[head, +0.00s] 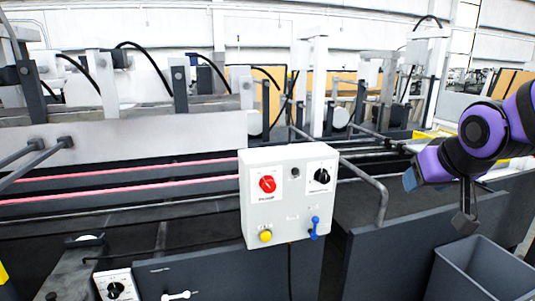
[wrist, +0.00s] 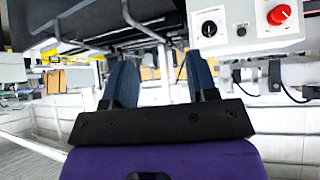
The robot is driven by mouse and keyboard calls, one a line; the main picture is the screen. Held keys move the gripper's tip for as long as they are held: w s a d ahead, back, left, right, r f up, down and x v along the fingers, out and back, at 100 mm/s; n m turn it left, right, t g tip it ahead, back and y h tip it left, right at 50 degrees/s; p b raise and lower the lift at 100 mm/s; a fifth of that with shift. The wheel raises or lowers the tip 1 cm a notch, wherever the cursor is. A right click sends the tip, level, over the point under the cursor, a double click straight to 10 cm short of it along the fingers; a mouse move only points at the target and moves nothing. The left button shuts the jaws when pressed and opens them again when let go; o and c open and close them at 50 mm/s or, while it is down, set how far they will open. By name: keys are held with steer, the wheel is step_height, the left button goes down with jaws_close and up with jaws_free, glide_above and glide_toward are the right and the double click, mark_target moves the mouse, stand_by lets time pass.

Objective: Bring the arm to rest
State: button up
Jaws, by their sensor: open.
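My purple arm (head: 485,130) reaches in from the right edge of the head view, bent over the machine's right part. My gripper (head: 411,179) points left, to the right of the white control box (head: 288,228), and is apart from it. In the wrist view my gripper (wrist: 161,78) shows two blue-grey fingers spread apart with nothing between them. The control box also shows upside down in the wrist view (wrist: 235,42). It has a red knob (head: 267,184), a black knob (head: 322,176), a yellow button (head: 265,236) and a blue toggle (head: 314,228).
A grey open bin (head: 462,262) stands below my arm at the lower right. A dark machine panel (head: 385,250) and a bent grey rail (head: 380,195) lie left of it. A second small white panel (head: 115,286) with a black knob is at the lower left.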

steer(key=s+r+g, duration=0.2)
steer(key=s, duration=1.3)
steer(key=shift+d+r+g, duration=0.2)
steer(key=shift+r+g, duration=0.2)
steer(key=shift+s, duration=0.5)
steer(key=shift+c, duration=0.2)
